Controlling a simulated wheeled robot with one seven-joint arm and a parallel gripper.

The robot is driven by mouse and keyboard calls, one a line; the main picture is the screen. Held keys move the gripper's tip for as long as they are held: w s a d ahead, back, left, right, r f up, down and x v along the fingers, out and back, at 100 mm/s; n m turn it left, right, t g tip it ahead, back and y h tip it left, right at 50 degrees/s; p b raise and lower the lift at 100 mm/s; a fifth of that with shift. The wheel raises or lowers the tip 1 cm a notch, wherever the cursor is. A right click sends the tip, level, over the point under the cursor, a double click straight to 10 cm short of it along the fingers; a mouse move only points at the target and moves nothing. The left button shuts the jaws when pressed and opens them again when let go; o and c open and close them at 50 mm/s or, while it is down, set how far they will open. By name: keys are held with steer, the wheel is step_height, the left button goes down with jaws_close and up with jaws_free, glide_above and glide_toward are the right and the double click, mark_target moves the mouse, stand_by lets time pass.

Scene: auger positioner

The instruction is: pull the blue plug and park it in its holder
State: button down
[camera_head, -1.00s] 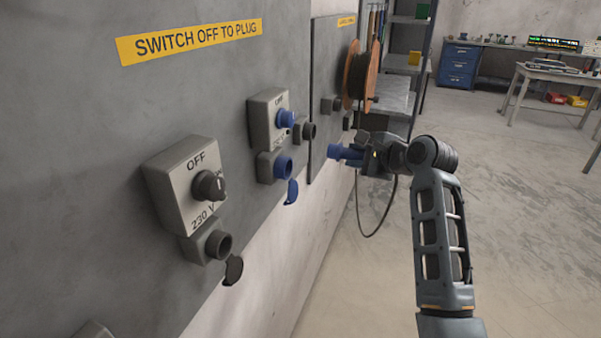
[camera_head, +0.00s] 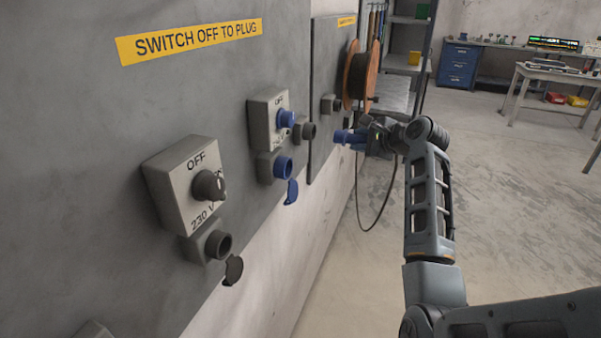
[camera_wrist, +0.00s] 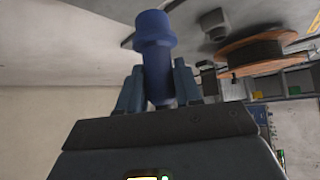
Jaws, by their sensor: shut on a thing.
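The blue plug (camera_head: 342,136) is held in my gripper (camera_head: 357,140), clear of the wall, with its open end toward the panel. In the wrist view the blue plug (camera_wrist: 154,42) stands between the two fingers of my gripper (camera_wrist: 158,85). The blue socket (camera_head: 282,167) on the grey panel is empty, and its blue cap (camera_head: 291,191) hangs open below it. Above it is a switch box with a blue knob (camera_head: 286,118). A dark round holder (camera_head: 308,131) sits beside that switch box and looks empty. Another dark holder (camera_head: 334,104) is on the farther panel.
An orange cable reel (camera_head: 361,75) juts from the far panel, close behind my gripper; it also shows in the wrist view (camera_wrist: 262,50). A dark cable (camera_head: 372,236) hangs below the plug. A grey switch box (camera_head: 186,184) is nearer. The floor at right is open.

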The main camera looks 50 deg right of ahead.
mark_target(346, 137)
steer(key=shift+w, duration=0.1)
steer(key=shift+w+a, duration=0.3)
steer(key=shift+w, duration=0.45)
steer(key=shift+w+a, duration=0.25)
steer(key=shift+w, duration=0.45)
steer(key=shift+w+a, duration=0.3)
steer(key=shift+w, duration=0.45)
steer(key=shift+w+a+r, duration=0.1)
steer(key=shift+w+a, duration=0.2)
steer(key=shift+w, duration=0.55)
steer(key=shift+w+a, duration=0.3)
steer(key=shift+w, duration=0.55)
stand_by(0.3)
steer(key=c, duration=0.7)
jaws_free()
steer(key=shift+s, duration=0.1)
steer(key=shift+b+v, duration=0.55)
steer(key=shift+v, duration=3.3)
steer(key=shift+f, duration=0.2)
